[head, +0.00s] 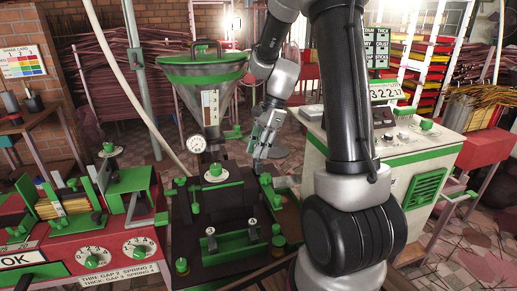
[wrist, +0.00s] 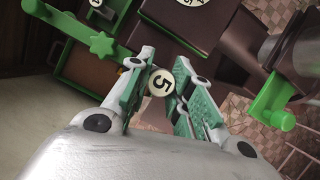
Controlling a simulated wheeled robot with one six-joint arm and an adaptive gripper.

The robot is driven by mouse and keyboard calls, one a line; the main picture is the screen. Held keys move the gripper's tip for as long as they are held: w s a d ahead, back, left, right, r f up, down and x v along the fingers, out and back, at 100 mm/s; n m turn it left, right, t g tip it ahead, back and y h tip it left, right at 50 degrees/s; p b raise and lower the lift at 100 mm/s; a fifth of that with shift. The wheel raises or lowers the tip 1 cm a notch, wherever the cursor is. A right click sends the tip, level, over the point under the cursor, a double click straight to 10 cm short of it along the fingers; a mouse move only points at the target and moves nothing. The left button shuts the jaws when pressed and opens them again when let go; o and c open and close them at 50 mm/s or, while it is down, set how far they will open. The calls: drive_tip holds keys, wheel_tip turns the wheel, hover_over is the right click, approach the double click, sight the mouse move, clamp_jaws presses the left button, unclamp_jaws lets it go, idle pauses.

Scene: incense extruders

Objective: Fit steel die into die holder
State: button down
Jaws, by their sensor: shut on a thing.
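My gripper (head: 259,157) hangs above the right side of the dark press block in the head view. In the wrist view its green-padded fingers (wrist: 158,95) are closed around a piece with a round cream top marked 5 (wrist: 160,82), which I take to be the steel die. Its lower body is mostly hidden by the fingers. A dark block with a green knob on a pale disc (head: 215,172) stands left of my gripper, below the hopper. I cannot tell which part is the die holder. The held piece appears apart from the block.
A green rack (head: 238,247) in front holds two small posts with pale tops. The steel hopper (head: 203,72) and pressure gauge (head: 196,144) rise at left. A control cabinet (head: 395,145) stands at right. A green star knob (wrist: 101,45) shows in the wrist view.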

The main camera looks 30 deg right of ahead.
sight(259, 159)
drive_tip(key=shift+f, duration=2.4)
idle(1.2)
drive_tip(key=c, duration=1.2)
unclamp_jaws()
drive_tip(key=v, duration=1.2)
drive_tip(key=shift+s, duration=0.15)
